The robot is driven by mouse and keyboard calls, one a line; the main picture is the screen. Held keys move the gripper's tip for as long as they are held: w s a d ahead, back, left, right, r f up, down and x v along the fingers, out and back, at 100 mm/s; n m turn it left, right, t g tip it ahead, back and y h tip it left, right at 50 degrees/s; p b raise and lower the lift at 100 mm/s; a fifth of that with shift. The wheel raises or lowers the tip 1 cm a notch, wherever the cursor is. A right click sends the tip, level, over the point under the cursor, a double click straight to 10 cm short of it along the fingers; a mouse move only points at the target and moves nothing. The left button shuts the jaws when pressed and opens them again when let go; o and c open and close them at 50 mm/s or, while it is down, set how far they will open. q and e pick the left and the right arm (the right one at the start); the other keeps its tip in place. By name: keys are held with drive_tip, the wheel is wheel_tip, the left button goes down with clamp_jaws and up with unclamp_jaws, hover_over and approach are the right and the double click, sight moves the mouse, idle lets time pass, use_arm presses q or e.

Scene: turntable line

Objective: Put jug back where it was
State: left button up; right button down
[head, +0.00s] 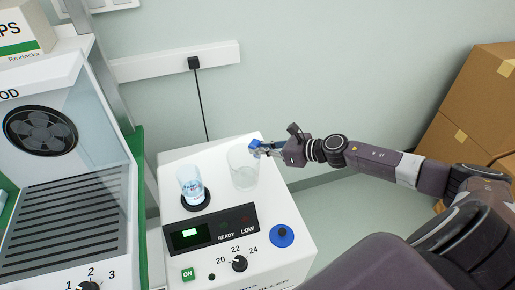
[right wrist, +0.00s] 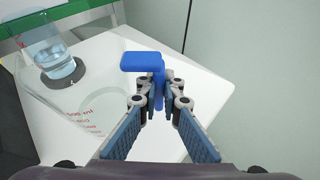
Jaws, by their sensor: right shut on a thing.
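The jug (head: 243,170) is clear, with a blue handle (right wrist: 150,64). It is upright over the back right part of the white machine's top (head: 214,154). I cannot tell whether its base touches the top. My right gripper (head: 262,149) comes in from the right and is shut on the handle. In the right wrist view the gripper (right wrist: 160,100) has the handle between its fingertips; the jug's clear wall (right wrist: 85,95) shows faintly to the left, with red lettering. My left gripper is not in view.
A glass with clear liquid (head: 190,182) stands on a dark round pad (head: 197,203), left of the jug. The machine's front has a green display (head: 190,233), a black dial (head: 239,263) and a blue disc (head: 282,236). A fan hood (head: 60,150) stands left; cardboard boxes (head: 462,110) right.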

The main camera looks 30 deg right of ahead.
drive_tip(key=shift+f, duration=0.15)
drive_tip(key=c, duration=2.1)
unclamp_jaws()
drive_tip(key=shift+s+r, duration=0.1)
drive_tip(key=shift+r, duration=0.1)
drive_tip(key=shift+s+d, duration=0.2)
drive_tip(key=shift+s, duration=0.05)
drive_tip(key=v, duration=1.1)
drive_tip(key=shift+s+r+p, duration=0.1)
drive_tip(key=shift+r+p, duration=0.1)
drive_tip(key=shift+p, duration=0.2)
